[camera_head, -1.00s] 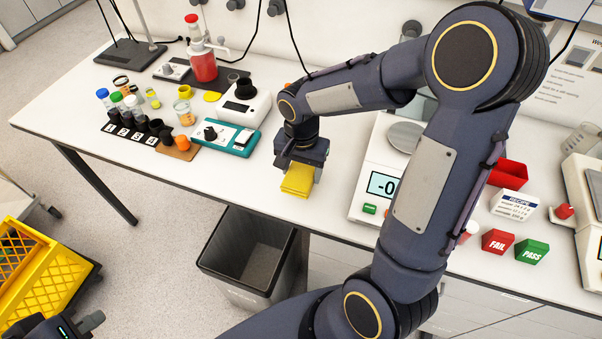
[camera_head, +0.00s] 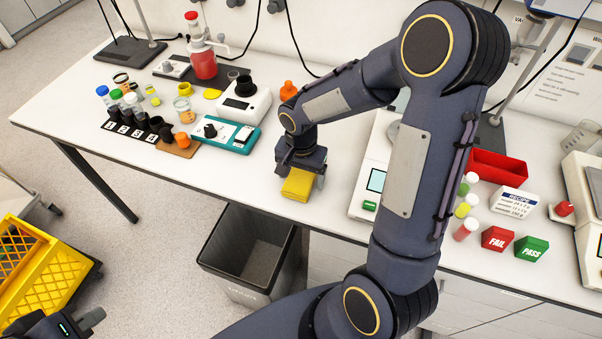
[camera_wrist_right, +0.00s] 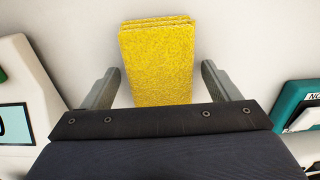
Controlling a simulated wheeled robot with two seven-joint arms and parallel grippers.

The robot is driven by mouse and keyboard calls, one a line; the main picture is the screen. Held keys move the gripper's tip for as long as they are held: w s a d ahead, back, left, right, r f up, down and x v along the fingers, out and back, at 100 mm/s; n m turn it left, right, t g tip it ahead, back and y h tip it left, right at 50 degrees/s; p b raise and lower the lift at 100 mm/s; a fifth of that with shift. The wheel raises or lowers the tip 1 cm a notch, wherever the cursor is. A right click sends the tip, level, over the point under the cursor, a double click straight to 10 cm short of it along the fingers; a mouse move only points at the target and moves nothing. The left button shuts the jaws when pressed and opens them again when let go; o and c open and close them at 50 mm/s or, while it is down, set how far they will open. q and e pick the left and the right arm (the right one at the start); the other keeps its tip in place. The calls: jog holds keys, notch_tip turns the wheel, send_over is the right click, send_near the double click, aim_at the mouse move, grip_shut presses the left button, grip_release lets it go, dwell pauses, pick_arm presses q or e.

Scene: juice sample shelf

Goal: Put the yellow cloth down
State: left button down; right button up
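The yellow cloth (camera_head: 297,185) is a folded pad lying on the white table near its front edge. In the right wrist view the cloth (camera_wrist_right: 158,62) lies between the two fingers, with a clear gap on each side. My right gripper (camera_head: 301,177) is open over the cloth, pointing down; it also shows open in the wrist view (camera_wrist_right: 160,88). My left gripper (camera_head: 88,320) is partly in view at the bottom left, away from the table; its opening is not clear.
A teal device (camera_head: 225,136) stands left of the cloth and a white balance (camera_head: 367,190) right of it. A grey bin (camera_head: 248,255) stands on the floor below the front edge. A yellow crate (camera_head: 45,275) is at the left. An orange-capped item (camera_head: 288,91) stands behind my right gripper.

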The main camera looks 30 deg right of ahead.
aim_at(301, 176)
notch_tip(301, 176, up, 12)
jog(key=s+a+r+n+t+y, duration=0.1)
jog(key=s+n, duration=0.3)
jog(key=s, duration=0.4)
jog(key=s+a+r+n+t+y, duration=0.2)
jog(key=s+a+n+t, duration=0.1)
jog(key=s, duration=0.6)
jog(key=shift+n+t+y, duration=0.4)
jog(key=shift+n+t, duration=0.2)
jog(key=shift+t, duration=0.2)
